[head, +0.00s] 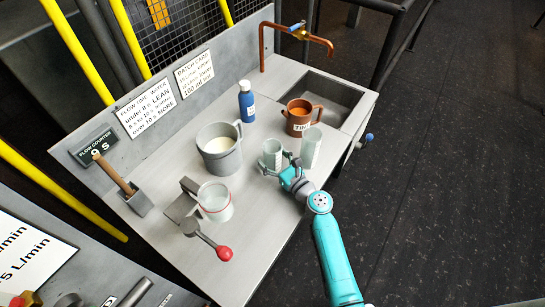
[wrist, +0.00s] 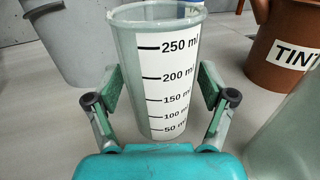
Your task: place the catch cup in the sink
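A clear, graduated cup (wrist: 165,75) with a 50 to 250 ml scale stands upright between the two fingers of my gripper (wrist: 160,88). I take it as the catch cup; no label names it. In the head view the cup (head: 272,153) stands on the grey bench, with my gripper (head: 279,166) around its near side. The fingers are spread wide, close to the cup's walls; I cannot tell whether they press on it. The sink (head: 340,92) is a grey basin at the bench's far right end, under a copper tap (head: 318,39).
A similar clear cup (head: 311,147) stands close right of my gripper. A brown TINT jug (head: 298,118) stands before the sink. A grey jug (head: 220,153) of white liquid, a blue bottle (head: 246,104) and a clear beaker (head: 215,204) in a bracket stand to the left.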

